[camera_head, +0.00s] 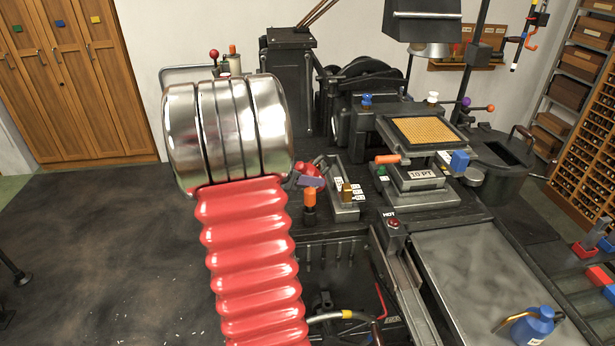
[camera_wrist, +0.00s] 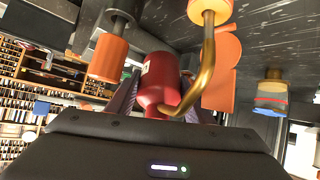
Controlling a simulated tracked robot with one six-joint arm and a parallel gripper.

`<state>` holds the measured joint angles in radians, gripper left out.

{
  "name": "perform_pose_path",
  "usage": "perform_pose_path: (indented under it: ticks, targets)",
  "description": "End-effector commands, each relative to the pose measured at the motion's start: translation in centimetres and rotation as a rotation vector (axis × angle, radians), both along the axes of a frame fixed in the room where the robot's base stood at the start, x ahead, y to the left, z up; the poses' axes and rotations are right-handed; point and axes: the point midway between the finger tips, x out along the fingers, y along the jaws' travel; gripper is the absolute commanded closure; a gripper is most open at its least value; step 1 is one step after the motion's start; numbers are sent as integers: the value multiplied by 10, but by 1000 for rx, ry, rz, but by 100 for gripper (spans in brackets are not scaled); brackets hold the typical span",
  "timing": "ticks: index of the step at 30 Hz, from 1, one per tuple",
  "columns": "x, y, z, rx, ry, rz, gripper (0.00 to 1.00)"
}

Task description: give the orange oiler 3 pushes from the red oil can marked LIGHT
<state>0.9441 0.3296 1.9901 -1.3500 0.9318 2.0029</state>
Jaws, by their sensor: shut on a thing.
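My gripper (camera_wrist: 152,100) is shut on the red oil can (camera_wrist: 155,75). The can's curved brass spout (camera_wrist: 208,60) reaches to a round orange piece (camera_wrist: 210,12) at the top of the wrist view; I cannot tell whether they touch. A pale label shows on the can's side, but its word is unreadable. In the head view my gripper (camera_head: 311,181) and the red can (camera_head: 307,168) are beside the machine, partly behind my arm. An upright orange cylinder (camera_head: 309,198), which looks like the orange oiler, stands just below them in the picture.
A tray (camera_head: 346,212) with a brass piece and white tags lies right of the gripper. A blue can (camera_head: 533,326) stands on the front-right table. The casting machine (camera_head: 415,150) has orange and blue knobs. More orange cylinders (camera_wrist: 108,57) crowd the wrist view.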

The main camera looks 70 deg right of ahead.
Motion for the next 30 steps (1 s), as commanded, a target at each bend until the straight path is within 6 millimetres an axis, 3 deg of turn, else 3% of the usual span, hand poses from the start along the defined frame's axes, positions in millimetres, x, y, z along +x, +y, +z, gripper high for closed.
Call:
perform_pose_path:
  ticks: [30]
  targets:
    - [-2,2,-10,11,3,-2,100]
